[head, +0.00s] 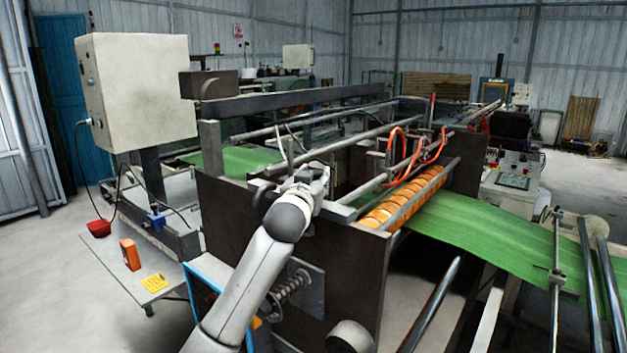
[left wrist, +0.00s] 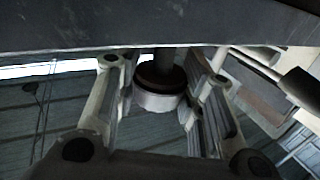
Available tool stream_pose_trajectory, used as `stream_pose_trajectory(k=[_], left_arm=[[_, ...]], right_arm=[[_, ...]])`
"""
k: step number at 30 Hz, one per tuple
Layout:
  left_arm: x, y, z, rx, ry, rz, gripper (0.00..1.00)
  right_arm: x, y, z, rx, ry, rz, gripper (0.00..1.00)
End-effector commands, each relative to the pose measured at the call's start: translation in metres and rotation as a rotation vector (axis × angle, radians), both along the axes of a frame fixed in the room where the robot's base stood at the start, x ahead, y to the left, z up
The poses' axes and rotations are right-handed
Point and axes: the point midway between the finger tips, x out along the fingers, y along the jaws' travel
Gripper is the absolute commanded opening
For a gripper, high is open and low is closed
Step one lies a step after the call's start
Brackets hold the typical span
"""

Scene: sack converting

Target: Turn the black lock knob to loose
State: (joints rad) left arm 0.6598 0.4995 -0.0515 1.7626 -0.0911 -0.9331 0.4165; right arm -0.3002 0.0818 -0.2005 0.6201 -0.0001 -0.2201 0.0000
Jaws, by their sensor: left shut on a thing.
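My left arm reaches up from the bottom of the head view, and its gripper (head: 318,182) is at the near top edge of the dark machine frame. In the left wrist view the two fingers of the left gripper (left wrist: 160,84) stand on either side of a short round knob (left wrist: 158,80), shut on it. The knob has a dark upper part, a pale grey ring below it, and a dark shaft running to the beam. Its turn position cannot be read. In the head view I cannot make out the knob at the gripper. My right gripper is not in view.
A dark beam (left wrist: 150,25) crosses close above the fingers. The machine's side plate (head: 240,215) stands beside my arm. Orange hoses (head: 402,155), an orange-banded roller (head: 400,205) and the green web (head: 490,235) lie to the right. A grey control box (head: 138,90) stands at left.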

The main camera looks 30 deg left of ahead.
Motion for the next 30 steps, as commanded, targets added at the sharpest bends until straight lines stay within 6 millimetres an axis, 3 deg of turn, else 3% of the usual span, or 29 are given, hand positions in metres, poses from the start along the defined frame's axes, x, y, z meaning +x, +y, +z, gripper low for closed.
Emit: stream_pose_trajectory(k=[11, 12, 17, 30], left_arm=[[0.0003, -0.0002, -0.0012, 0.001, 0.003, 0.002, 0.13], [0.0003, -0.0002, -0.0012, 0.001, 0.003, 0.002, 0.39], [0.0003, -0.0002, -0.001, 0.001, 0.002, 0.002, 0.59], [-0.0054, -0.0024, -0.0006, 0.002, 0.002, 0.002, 0.59]], right_arm=[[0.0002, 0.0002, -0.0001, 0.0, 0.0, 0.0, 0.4], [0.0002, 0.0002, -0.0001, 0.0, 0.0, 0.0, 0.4], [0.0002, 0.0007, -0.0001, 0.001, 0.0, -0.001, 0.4], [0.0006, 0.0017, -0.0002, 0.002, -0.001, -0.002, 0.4]])
